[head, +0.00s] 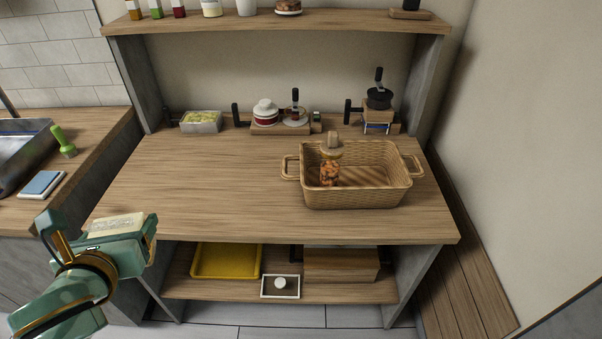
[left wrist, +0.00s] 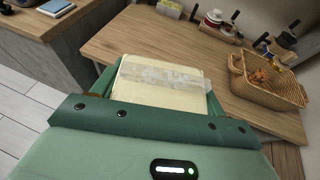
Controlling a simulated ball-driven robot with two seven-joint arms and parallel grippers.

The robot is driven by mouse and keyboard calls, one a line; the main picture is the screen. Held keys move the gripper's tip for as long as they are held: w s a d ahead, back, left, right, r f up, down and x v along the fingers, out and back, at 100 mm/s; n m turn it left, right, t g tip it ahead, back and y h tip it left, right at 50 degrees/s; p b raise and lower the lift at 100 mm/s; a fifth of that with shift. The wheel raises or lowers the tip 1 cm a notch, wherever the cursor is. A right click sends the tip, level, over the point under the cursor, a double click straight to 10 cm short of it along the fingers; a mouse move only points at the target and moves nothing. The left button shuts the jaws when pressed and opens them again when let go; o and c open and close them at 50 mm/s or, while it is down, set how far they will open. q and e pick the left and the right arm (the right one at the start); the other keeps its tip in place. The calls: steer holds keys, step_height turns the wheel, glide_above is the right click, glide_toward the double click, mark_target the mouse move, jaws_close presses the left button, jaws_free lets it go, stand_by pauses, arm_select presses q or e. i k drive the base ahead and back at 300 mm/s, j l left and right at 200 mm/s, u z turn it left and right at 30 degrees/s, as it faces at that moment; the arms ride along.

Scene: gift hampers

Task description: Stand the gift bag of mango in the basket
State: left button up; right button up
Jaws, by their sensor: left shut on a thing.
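My left gripper (head: 150,236) is at the lower left, out in front of the table's left front corner. It is shut on a pale cream bag (head: 117,225), taken to be the gift bag of mango; no label can be read. In the left wrist view the bag (left wrist: 160,82) lies between the jaws, with a whitish, see-through strip near its far end. The woven basket (head: 355,200) stands on the right of the table, far from the gripper. In it stands a clear container of orange-brown pieces (head: 329,174) with a tan top. My right gripper is not in view.
The wooden table (head: 220,185) is clear left of the basket. A tub of pale green stuff (head: 201,122), a red-and-white jar (head: 265,113) and a black-topped item (head: 379,97) stand along its back. A yellow tray (head: 226,260) is on the lower shelf.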

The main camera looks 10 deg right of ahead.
mark_target(370, 178)
steer(key=i+l+z, duration=0.1)
steer(key=z, duration=0.3)
steer(key=i+l+z, duration=0.1)
steer(key=z, duration=0.25)
steer(key=i+l+z, duration=0.1)
steer(key=z, duration=0.3)
steer(key=i+l+z, duration=0.15)
steer(key=z, duration=0.2)
steer(key=i, duration=0.45)
steer(key=l, duration=0.1)
